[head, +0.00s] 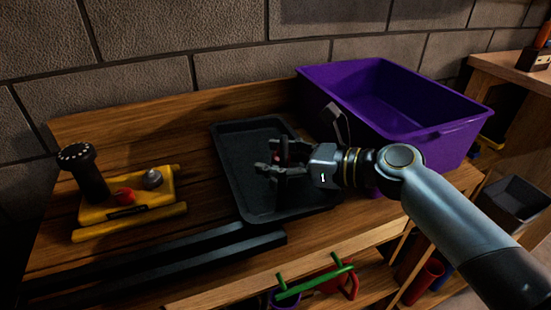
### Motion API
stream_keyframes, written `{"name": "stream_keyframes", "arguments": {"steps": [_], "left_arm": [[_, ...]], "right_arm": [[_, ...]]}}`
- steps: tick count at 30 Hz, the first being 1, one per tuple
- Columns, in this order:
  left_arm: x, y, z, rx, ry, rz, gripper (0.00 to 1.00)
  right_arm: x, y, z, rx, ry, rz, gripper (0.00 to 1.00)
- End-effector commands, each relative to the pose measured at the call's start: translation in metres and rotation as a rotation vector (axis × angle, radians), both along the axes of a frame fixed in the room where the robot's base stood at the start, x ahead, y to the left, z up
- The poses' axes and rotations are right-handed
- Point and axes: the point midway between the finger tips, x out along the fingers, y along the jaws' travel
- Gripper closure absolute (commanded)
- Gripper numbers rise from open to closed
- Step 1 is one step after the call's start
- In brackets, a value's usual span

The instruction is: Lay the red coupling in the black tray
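The black tray (235,175) lies flat on the wooden bench in the middle of the head view. My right gripper (271,160) reaches in from the right and is over the tray. A small red patch, seemingly the red coupling (279,157), shows between its fingers and is mostly hidden by them. I cannot tell whether the fingers grip it or whether it touches the tray floor. The rest of the visible tray floor is bare. My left gripper is not in view.
A large purple bin (445,143) stands right behind my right gripper. A yellow fixture (150,208) with a black post (85,175) and a red part (124,196) stands left of the tray. Long black bars (150,262) lie in front. Bare wood surrounds the tray's left side.

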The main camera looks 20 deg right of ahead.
Motion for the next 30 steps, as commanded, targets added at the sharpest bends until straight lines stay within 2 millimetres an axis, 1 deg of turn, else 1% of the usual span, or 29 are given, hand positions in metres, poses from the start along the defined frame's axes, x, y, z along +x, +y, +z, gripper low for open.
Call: {"name": "stream_keyframes", "arguments": {"steps": [9,11,14,24,27,30], "left_arm": [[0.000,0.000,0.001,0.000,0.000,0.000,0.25],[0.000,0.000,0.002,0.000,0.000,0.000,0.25],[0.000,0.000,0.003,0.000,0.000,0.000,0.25],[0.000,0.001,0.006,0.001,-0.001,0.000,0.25],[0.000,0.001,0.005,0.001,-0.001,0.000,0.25],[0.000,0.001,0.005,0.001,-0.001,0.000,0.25]], "right_arm": [[0.000,0.000,0.002,-0.001,-0.001,0.000,0.47],[-0.003,-0.002,0.003,-0.001,0.000,0.000,0.47],[-0.013,-0.012,0.006,-0.005,0.001,0.001,0.47],[-0.067,-0.061,0.024,-0.007,0.002,0.002,0.47],[-0.077,-0.071,0.028,-0.003,0.002,0.001,0.47],[-0.083,-0.076,0.030,-0.003,0.001,0.002,0.47]]}}
